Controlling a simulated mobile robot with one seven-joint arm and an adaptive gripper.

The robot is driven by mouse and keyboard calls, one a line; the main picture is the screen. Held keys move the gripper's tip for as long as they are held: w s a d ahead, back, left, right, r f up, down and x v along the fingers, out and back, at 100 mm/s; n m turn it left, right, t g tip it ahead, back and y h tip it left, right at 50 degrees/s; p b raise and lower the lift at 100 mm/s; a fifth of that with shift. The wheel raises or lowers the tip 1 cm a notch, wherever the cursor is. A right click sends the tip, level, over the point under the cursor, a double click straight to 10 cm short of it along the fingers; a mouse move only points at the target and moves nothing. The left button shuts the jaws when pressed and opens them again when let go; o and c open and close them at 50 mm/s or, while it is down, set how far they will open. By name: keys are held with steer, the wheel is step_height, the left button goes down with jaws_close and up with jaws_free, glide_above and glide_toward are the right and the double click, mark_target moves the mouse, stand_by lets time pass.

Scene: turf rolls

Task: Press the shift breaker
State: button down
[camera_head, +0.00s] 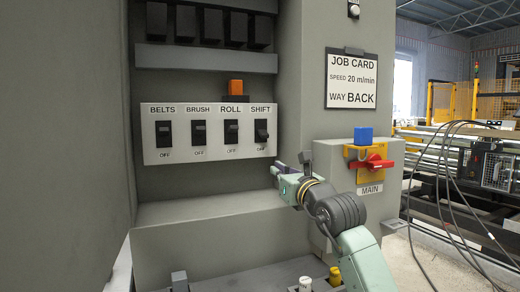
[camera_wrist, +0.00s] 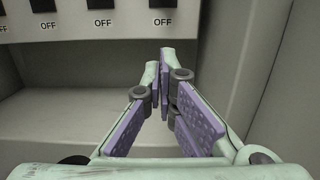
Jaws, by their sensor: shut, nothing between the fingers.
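The shift breaker (camera_head: 261,130) is a black switch at the right end of a white panel (camera_head: 180,153), under the label SHIFT and above the word OFF. Its lever looks lower than those of the neighbouring switches. In the wrist view its lower end shows at the top edge (camera_wrist: 161,4). My gripper (camera_head: 277,169) is shut and empty, with purple pads. It is below and to the right of the shift breaker in the head view, apart from it. In the wrist view the closed fingers (camera_wrist: 162,70) point toward the back wall below the panel.
The belts (camera_head: 164,133), brush (camera_head: 199,132) and roll (camera_head: 231,131) breakers stand left of it. An orange block (camera_head: 236,87) sits above the panel. A red main switch (camera_head: 371,162) with a blue block (camera_head: 363,135) is at right. The cabinet's side wall is close right of my gripper.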

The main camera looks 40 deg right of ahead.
mark_target(263, 134)
steer(key=shift+s+r, duration=0.1)
steer(key=w+r+p, duration=0.1)
steer(key=w+p, duration=0.1)
steer(key=w+d+r+p, duration=0.1)
steer(key=w+p, duration=0.1)
steer(key=w, duration=0.1)
steer(key=w+d+r+p, duration=0.1)
steer(key=w+r+p, duration=0.1)
steer(key=w, duration=0.1)
steer(key=shift+w, duration=0.25)
steer(key=shift+s+r, duration=0.15)
steer(key=shift+r, duration=0.15)
